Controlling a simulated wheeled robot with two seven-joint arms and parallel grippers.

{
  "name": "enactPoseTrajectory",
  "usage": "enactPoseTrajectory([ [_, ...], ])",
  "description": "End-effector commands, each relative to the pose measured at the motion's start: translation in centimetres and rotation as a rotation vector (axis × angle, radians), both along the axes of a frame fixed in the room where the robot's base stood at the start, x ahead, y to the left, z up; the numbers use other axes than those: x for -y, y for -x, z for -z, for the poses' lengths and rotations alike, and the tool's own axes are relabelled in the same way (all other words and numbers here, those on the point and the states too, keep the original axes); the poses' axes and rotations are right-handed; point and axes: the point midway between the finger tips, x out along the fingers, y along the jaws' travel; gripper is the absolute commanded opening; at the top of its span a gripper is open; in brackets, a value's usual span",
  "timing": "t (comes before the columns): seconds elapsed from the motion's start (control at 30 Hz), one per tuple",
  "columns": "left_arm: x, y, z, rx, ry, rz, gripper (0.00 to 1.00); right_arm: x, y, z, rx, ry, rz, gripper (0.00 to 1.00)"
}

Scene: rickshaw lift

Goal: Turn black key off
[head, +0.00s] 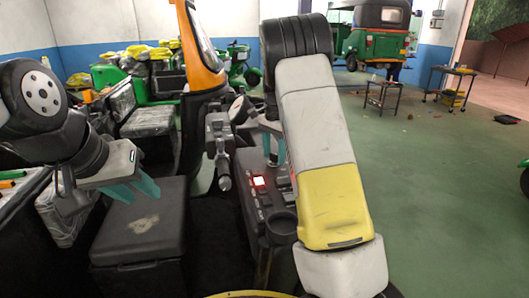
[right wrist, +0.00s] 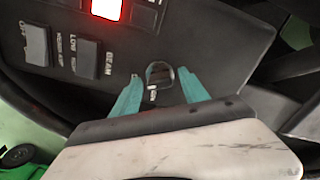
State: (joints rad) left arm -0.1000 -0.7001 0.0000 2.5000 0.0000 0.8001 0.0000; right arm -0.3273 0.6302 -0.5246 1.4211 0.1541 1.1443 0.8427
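The black key (right wrist: 160,73) sits in a dark dashboard panel in the right wrist view, with a small white label just below it. My right gripper (right wrist: 160,86) is open, its two teal fingers on either side of the key with a gap to each; I cannot tell whether they reach its depth. In the head view my right gripper (head: 271,143) is partly hidden behind my forearm, above the dashboard (head: 262,205), and the key is hidden. My left gripper (head: 140,190) is open and empty, left of the dashboard, above a dark box.
A lit red switch (right wrist: 105,8) and labelled rocker switches (right wrist: 84,58) sit near the key. The steering handlebar (head: 220,150) stands left of the dashboard. A dark box (head: 143,225) lies below my left gripper. Open green floor (head: 440,190) extends to the right.

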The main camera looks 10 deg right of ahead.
Motion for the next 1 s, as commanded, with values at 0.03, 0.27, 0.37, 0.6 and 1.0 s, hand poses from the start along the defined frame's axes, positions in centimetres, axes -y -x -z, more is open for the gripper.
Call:
enactPoseTrajectory([
  [0.03,0.0,0.0,0.0,0.0,0.0,0.0,0.36,0.0,0.0,-0.02,0.0,0.0,0.0,0.41],
  [0.27,0.0,0.0,0.0,0.0,0.0,0.0,0.36,-0.01,0.0,-0.04,0.001,-0.001,0.0,0.0],
  [0.37,0.0,0.0,0.0,0.0,0.0,0.0,0.36,-0.02,-0.01,-0.05,0.001,-0.001,-0.001,0.0],
  [0.6,0.0,0.0,0.0,0.0,0.0,0.0,0.36,-0.03,-0.01,-0.06,0.001,-0.002,-0.046,0.0],
  [1.0,0.0,0.0,0.0,0.0,0.0,0.0,0.36,0.03,-0.02,-0.11,0.002,-0.003,-0.335,0.0],
])
